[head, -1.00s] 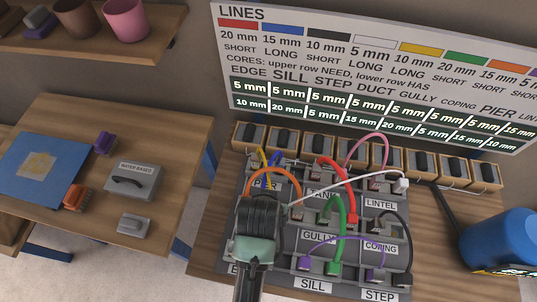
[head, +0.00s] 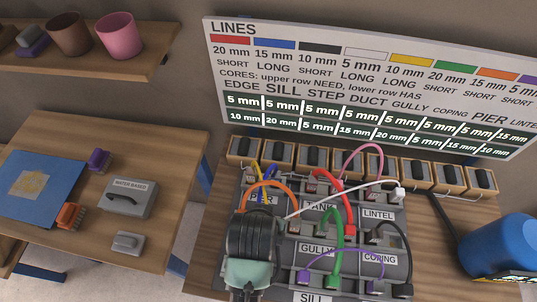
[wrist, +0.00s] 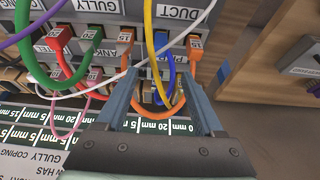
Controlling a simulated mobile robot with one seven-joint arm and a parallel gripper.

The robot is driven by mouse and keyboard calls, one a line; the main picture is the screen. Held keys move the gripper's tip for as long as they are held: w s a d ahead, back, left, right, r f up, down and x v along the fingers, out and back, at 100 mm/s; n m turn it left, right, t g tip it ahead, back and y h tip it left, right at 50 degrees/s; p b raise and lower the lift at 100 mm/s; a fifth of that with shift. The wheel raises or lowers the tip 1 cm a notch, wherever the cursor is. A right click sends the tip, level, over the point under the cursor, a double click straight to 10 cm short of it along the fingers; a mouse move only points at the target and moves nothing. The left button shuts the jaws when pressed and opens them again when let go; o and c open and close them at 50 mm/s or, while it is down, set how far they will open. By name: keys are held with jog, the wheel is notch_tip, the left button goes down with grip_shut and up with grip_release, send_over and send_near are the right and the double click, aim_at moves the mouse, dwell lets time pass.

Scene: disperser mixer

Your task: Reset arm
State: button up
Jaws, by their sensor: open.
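My gripper (wrist: 160,76) is open in the wrist view, its two fingers apart with an orange cable (wrist: 148,112) looping across the space between them. I cannot tell whether the cable touches a finger. In the head view my gripper's dark body (head: 252,236) is over the left part of the grey socket panel (head: 290,262), and its fingertips are hidden. Yellow (wrist: 148,35) and blue (wrist: 160,55) cables hang near the fingers. Red (head: 345,205), green (head: 338,240), purple (head: 345,252), white (head: 340,190) and pink (head: 362,155) cables run across the panel.
A lettered sign board (head: 370,85) stands behind a row of wooden-framed blocks (head: 415,175). A blue cylinder (head: 500,240) is at the right. A side table (head: 165,170) holds a grey "WATER BASED" box (head: 128,198), a blue sheet (head: 35,190) and brushes. Cups stand on a shelf (head: 110,68).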

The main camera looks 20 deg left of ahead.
jog(key=w+d+r+m+t+y+b, duration=0.1)
jog(key=w+r+t, duration=0.4)
jog(key=w+r, duration=0.5)
jog(key=w+d+r+t+b, duration=0.15)
jog(key=w+r+t, duration=0.4)
jog(key=r, duration=0.95)
jog(key=s+d+r+m+t+h+b, duration=0.1)
jog(key=d+r+t, duration=0.25)
jog(key=r, duration=0.85)
jog(key=s+d+r+m+t+b, duration=0.15)
jog(key=r+t, duration=0.25)
jog(key=r, duration=0.7)
jog(key=s+d+r+t+h, duration=0.1)
jog(key=s+d+r+t, duration=0.2)
jog(key=s+r+t, duration=0.2)
jog(key=s+r, duration=0.3)
jog(key=r, duration=0.3)
jog(key=shift+d, duration=0.4)
jog(key=shift+c, duration=0.2)
